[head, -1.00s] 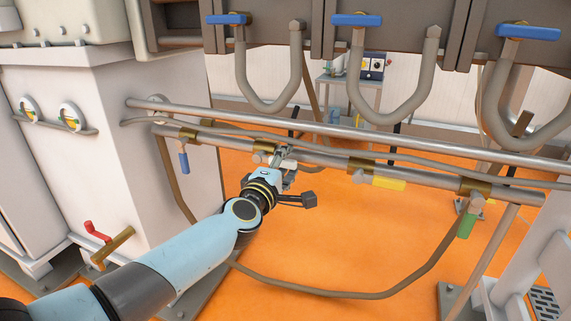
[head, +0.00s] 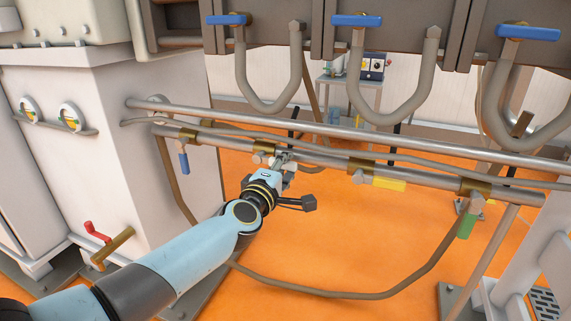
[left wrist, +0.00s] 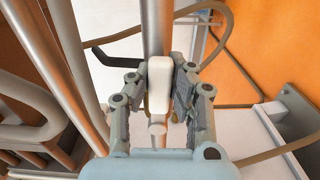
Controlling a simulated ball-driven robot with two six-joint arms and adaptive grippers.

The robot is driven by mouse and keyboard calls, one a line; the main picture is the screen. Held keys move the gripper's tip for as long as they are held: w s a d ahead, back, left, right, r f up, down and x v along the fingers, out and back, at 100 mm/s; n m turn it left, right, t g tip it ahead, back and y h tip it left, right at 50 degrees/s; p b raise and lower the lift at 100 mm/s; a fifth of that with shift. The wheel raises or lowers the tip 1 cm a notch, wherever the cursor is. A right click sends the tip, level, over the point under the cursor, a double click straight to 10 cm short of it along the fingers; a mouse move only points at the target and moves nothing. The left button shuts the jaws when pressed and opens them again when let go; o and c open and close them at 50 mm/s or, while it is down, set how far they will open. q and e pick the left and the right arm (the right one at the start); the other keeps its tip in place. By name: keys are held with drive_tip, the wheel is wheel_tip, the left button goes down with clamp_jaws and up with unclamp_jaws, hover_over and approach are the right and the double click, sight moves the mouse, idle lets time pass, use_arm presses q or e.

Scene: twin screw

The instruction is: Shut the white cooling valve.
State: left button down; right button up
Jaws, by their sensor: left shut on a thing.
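The white valve handle (left wrist: 158,84) shows in the left wrist view as a pale block between the fingers. It looks lined up with the pipe (left wrist: 157,25) behind it. My left gripper (left wrist: 158,90) is shut on this handle, one finger on each side. In the head view my left gripper (head: 284,160) is at the lower pipe, just right of a brass-coloured fitting (head: 268,146). The handle is largely hidden there by the gripper. My right gripper is not in view.
A blue handle (head: 184,163) hangs from the lower pipe at left. A yellow handle (head: 389,184) lies along it and a green one (head: 466,225) hangs at right. The upper pipe (head: 350,138) runs behind. A hose (head: 330,293) loops below over orange floor.

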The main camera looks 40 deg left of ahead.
use_arm(q)
drive_tip(key=s+a+f+m+p, duration=0.1)
drive_tip(key=a+f+m+p, duration=0.2)
drive_tip(key=m, duration=1.4)
drive_tip(key=shift+s+a+f+m, duration=0.4)
drive_tip(key=shift+a+f, duration=1.45)
drive_tip(key=shift+f, duration=0.05)
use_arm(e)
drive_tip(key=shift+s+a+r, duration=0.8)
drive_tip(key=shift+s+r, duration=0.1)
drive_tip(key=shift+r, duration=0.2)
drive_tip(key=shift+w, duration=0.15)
use_arm(q)
drive_tip(key=c, duration=1.5)
unclamp_jaws()
drive_tip(key=shift+c, duration=0.2)
drive_tip(key=o, duration=0.4)
drive_tip(key=shift+r, duration=0.1)
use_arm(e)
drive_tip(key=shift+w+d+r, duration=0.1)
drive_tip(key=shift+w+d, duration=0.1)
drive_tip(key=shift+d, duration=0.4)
